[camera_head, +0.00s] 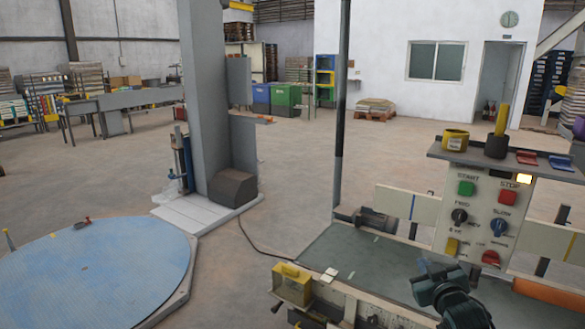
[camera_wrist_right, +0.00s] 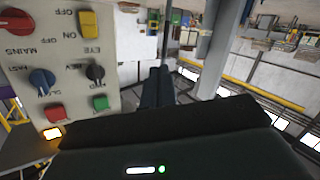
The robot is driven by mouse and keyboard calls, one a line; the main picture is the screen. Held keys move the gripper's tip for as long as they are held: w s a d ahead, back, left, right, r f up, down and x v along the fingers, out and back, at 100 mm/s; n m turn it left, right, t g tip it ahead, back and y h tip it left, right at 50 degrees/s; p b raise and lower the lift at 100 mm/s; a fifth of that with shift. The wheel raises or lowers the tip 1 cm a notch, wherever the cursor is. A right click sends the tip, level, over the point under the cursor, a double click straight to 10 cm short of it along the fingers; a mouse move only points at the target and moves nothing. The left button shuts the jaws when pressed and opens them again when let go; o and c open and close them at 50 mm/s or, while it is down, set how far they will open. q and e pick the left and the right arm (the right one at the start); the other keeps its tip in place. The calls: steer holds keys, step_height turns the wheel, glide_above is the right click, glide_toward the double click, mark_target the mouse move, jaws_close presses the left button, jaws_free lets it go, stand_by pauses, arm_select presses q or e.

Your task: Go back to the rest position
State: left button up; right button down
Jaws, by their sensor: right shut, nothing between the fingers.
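My right gripper (camera_head: 426,266) is at the lower right of the head view, above the green conveyor belt (camera_head: 350,262) and left of the control panel (camera_head: 480,222). Its dark fingers (camera_wrist_right: 157,86) are together and empty in the right wrist view. They are apart from the panel, which fills the left of that view upside down. The panel carries a green START button (camera_head: 466,188), a red STOP button (camera_head: 507,197), a black knob (camera_head: 459,216), a blue knob (camera_head: 500,224), a yellow switch (camera_head: 452,246) and a red switch (camera_head: 491,258). My left gripper is not in view.
A shelf (camera_head: 520,163) above the panel holds a yellow tape roll (camera_head: 455,140) and small items. A yellow box (camera_head: 291,285) sits at the belt's near left edge. A grey column (camera_head: 205,100) and blue round turntable (camera_head: 95,275) stand left. Open floor lies beyond.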

steer(key=s+a+f+g+y, duration=0.1)
steer(key=s+a+f+g, duration=0.1)
steer(key=s+a+f, duration=0.45)
steer(key=s+a+f+g+y, duration=0.1)
steer(key=s+a+f, duration=0.2)
steer(key=s+f, duration=0.6)
steer(key=s+a+f+g+y, duration=0.1)
steer(key=s+a, duration=0.2)
steer(key=s, duration=0.6)
steer(key=s+a+f+g+y, duration=0.1)
steer(key=s+a, duration=0.3)
steer(key=s, duration=0.6)
steer(key=shift+s+a+f+g, duration=0.3)
steer(key=shift+f, duration=0.1)
